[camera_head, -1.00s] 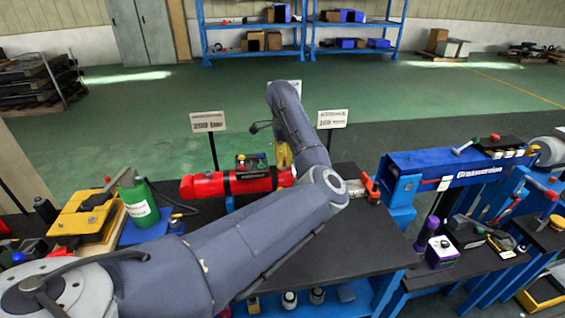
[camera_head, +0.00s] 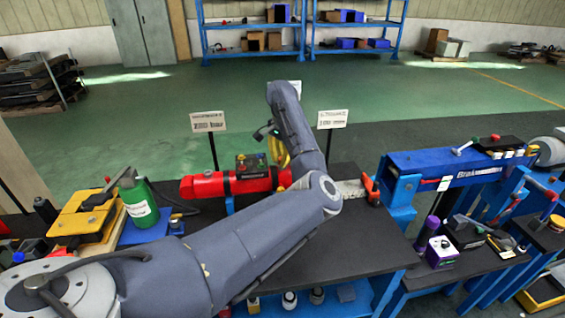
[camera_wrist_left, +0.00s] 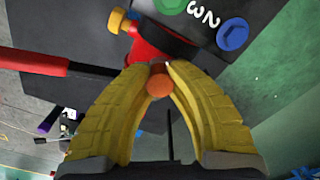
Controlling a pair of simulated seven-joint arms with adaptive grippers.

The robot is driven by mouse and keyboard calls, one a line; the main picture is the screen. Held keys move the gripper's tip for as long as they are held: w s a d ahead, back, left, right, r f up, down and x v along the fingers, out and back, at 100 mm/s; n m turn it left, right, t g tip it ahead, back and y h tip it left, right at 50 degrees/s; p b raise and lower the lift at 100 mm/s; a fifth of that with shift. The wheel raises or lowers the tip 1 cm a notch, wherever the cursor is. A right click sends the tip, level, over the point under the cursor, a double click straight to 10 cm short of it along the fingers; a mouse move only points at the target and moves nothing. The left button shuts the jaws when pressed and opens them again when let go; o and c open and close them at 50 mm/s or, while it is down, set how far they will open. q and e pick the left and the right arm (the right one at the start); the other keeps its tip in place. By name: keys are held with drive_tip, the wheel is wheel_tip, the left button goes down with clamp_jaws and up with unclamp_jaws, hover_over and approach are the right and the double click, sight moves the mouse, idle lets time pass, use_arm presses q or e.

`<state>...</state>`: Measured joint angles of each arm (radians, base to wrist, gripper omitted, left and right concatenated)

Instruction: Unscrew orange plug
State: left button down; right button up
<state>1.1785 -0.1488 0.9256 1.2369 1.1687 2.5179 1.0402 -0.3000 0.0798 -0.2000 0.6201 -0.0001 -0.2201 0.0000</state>
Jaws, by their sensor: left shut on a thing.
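The orange plug (camera_wrist_left: 159,84) shows in the left wrist view as a small round end between my yellow fingertips. My left gripper (camera_wrist_left: 160,68) is shut on it, with one finger on each side. Beyond the plug is the red part of the crane cylinder, with a dark block (camera_wrist_left: 205,22) bearing a blue and a green knob. In the head view the red cylinder (camera_head: 208,187) lies at the table's back edge. My left arm crosses in front and hides most of the gripper and the plug. My right gripper is not in view.
A blue crane beam (camera_head: 440,168) stands at the right, with a red-handled clamp (camera_head: 371,190) beside it. A green bottle (camera_head: 138,203) and yellow box (camera_head: 82,215) stand at the left. The dark tabletop (camera_head: 350,240) is clear in front.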

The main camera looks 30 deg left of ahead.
use_arm(q)
drive_tip(key=shift+r+n, duration=0.15)
drive_tip(key=shift+n, duration=1.35)
drive_tip(key=shift+a+n, duration=0.1)
drive_tip(key=shift+n, duration=0.7)
drive_tip(key=n, duration=0.3)
drive_tip(key=shift+n, duration=0.4)
drive_tip(key=shift+n, duration=0.4)
drive_tip(key=n, duration=0.4)
